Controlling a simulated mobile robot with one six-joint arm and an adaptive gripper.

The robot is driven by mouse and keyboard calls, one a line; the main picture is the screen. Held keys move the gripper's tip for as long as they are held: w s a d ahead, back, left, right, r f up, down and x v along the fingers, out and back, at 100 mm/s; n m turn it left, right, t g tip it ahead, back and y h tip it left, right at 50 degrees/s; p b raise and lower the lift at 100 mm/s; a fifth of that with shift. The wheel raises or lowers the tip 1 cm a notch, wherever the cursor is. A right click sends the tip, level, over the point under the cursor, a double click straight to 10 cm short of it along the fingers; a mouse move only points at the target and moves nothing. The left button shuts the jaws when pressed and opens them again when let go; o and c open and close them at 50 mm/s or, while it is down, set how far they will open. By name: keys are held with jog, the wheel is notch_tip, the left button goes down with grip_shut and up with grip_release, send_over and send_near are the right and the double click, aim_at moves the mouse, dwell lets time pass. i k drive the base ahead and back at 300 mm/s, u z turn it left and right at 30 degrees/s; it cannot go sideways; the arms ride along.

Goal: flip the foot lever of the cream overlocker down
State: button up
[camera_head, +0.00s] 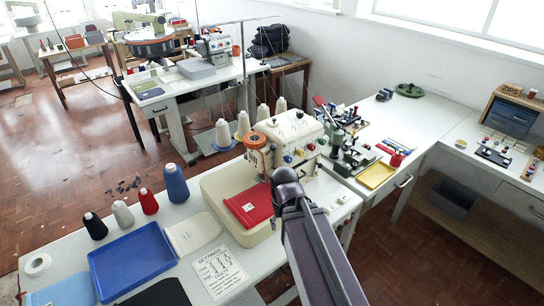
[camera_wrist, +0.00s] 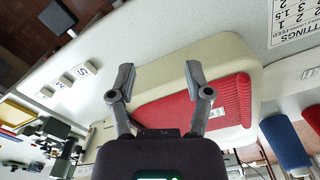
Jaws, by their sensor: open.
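The cream overlocker (camera_head: 292,128) stands on the near white table, with coloured knobs on its front and a red cloth (camera_head: 248,205) on its cream bed. The bed (camera_wrist: 225,55) and red cloth (camera_wrist: 220,100) also show in the wrist view. My gripper (camera_wrist: 160,78) is open and empty, its two fingers spread over the bed beside and across the cloth's edge. I cannot tell its height above them. In the head view my arm covers part of the machine's front and hides the gripper. I cannot make out the foot lever in either view.
Thread cones, including a blue one (camera_head: 176,183), stand left of the machine. A blue tray (camera_head: 132,262) and a settings card (camera_head: 220,271) lie at the front. Thread cones on the stand (camera_head: 242,122) rise behind it. A yellow tray (camera_head: 375,175) and small tools lie to the right.

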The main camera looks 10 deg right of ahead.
aim_at(273, 147)
jog(key=k, duration=1.15)
jog(key=z, duration=0.4)
jog(key=i, duration=1.35)
jog(key=u, duration=0.1)
